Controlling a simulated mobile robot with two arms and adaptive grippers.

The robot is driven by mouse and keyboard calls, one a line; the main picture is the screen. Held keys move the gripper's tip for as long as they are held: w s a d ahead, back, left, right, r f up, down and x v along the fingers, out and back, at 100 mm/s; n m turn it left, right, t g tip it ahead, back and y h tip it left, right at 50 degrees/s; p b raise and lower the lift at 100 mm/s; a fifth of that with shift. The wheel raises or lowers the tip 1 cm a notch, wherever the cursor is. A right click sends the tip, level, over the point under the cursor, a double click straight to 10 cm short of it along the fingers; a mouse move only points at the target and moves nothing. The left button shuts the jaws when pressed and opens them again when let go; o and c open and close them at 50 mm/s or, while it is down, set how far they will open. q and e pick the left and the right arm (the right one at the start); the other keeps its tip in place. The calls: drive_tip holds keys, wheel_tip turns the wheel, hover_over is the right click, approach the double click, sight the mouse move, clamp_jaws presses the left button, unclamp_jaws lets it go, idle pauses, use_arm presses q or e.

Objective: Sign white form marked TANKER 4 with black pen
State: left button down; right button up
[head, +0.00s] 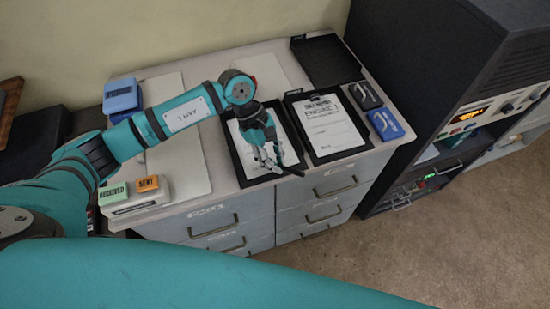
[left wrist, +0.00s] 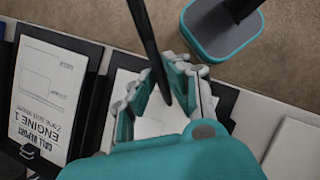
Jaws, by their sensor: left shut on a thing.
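My left gripper (head: 272,165) is shut on the black pen (head: 292,171) over the left clipboard tray. In the left wrist view the pen (left wrist: 151,42) stands out between the fingers (left wrist: 167,92) as a long dark rod. A white form (head: 288,148) lies in the black tray beneath the gripper; the gripper hides much of it and I cannot read its heading. Whether the pen tip touches the paper cannot be told. A second white form (head: 326,126), headed CALL REPORT ENGINE 1 in the left wrist view (left wrist: 46,91), lies in the tray to its right. My right gripper is out of view.
An empty black tray (head: 328,62) lies at the back right. A black stapler-like item (head: 366,95) and a blue one (head: 386,125) sit near the right edge. Green RECEIVED (head: 113,193) and orange SENT (head: 147,184) blocks stand left. A dark equipment rack (head: 430,75) rises at right.

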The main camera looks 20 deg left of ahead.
use_arm(q)
drive_tip(key=shift+f, duration=0.1)
idle(0.4)
drive_tip(key=shift+f+b, duration=0.2)
drive_tip(key=shift+b, duration=0.15)
drive_tip(key=shift+f, duration=0.1)
idle(0.6)
drive_tip(key=shift+w+d+f+b, duration=0.1)
drive_tip(key=shift+w+d+b, duration=0.1)
drive_tip(key=shift+b, duration=0.35)
drive_tip(key=shift+w+d+b, duration=0.1)
drive_tip(key=shift+w+b, duration=0.1)
drive_tip(key=shift+b, duration=0.1)
drive_tip(key=shift+w, duration=0.1)
drive_tip(key=shift+w+d+b, duration=0.3)
drive_tip(key=shift+w+b, duration=0.1)
drive_tip(key=shift+b, duration=0.3)
